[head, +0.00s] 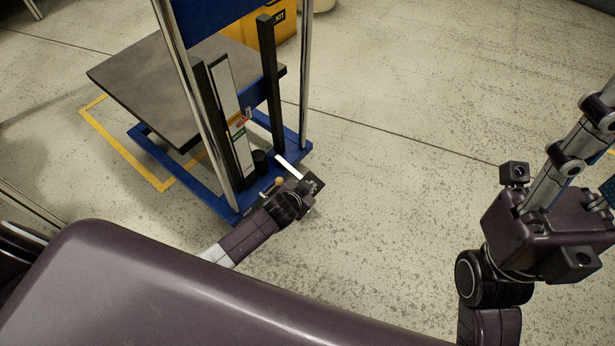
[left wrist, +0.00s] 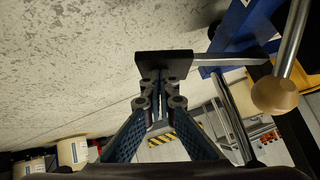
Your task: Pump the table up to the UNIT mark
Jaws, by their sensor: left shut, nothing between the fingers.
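The lift table has a grey platform (head: 150,85) on a blue frame (head: 170,160). Its upright scale strip (head: 225,90) carries a small green label (head: 238,133) and a red marker (head: 241,122) close above it; the lettering is too small to read. A pale pedal bar (head: 287,167) ends in a black pad, which shows in the left wrist view (left wrist: 163,63). My left gripper (head: 303,192) is shut and empty at the pad; its fingertips (left wrist: 160,98) appear against or very near it, contact unclear.
A tan ball knob on a rod (left wrist: 275,95) is beside my left gripper. Chrome posts (head: 306,70) rise from the frame. A yellow box (head: 265,35) stands behind. Yellow floor tape (head: 125,150) runs around the platform's side. The floor to the right is clear.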

